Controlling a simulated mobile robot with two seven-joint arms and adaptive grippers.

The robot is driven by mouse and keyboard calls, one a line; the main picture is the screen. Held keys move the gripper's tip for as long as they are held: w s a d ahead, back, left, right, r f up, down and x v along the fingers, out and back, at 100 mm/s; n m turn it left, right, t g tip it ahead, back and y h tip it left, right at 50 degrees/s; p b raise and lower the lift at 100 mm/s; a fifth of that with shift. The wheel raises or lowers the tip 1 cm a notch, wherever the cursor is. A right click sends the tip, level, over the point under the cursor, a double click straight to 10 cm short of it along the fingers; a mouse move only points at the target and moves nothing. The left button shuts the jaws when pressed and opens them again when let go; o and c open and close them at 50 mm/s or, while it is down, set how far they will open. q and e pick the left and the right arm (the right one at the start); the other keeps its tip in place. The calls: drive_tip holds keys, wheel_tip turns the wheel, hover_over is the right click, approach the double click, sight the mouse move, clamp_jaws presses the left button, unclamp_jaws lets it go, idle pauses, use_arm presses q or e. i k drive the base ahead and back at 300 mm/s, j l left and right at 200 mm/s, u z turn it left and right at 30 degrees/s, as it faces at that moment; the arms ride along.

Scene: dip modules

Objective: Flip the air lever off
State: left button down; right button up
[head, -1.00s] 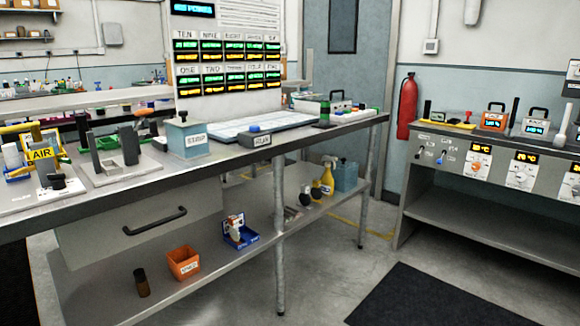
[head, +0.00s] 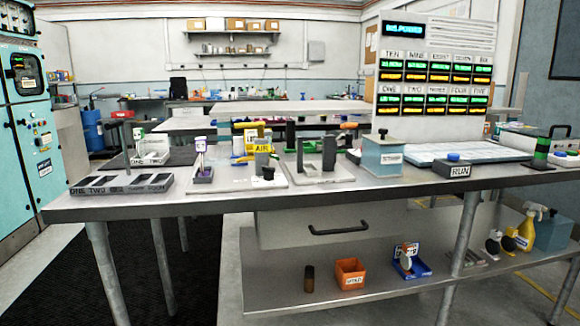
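A yellow sign reading AIR (head: 262,145) stands at the back of a white board on the workbench (head: 190,203), left of the middle in the head view. A small dark block with a round knob (head: 267,173) sits in front of the sign. A yellow bar (head: 250,125) shows just above and behind the sign. I cannot tell which part is the air lever or how it is set. Neither of my grippers is in view.
A grey slotted tray (head: 120,184) lies at the bench's left end. Right of the sign are grey upright blocks (head: 318,155), a blue-grey box (head: 382,157) and a RUN block (head: 453,167). A teal cabinet (head: 28,130) stands left. Dark matting (head: 140,270) covers the floor there.

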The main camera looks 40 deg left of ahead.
sight(260, 125)
drive_tip(key=u, duration=1.75)
drive_tip(key=i+l+z, duration=0.1)
drive_tip(key=i+l, duration=0.4)
drive_tip(key=k+u, duration=0.3)
drive_tip(key=k, duration=0.2)
drive_tip(key=k+j+u, duration=0.1)
drive_tip(key=k+u, duration=0.15)
drive_tip(key=k, duration=0.25)
drive_tip(key=i+l, duration=0.1)
drive_tip(key=i, duration=0.35)
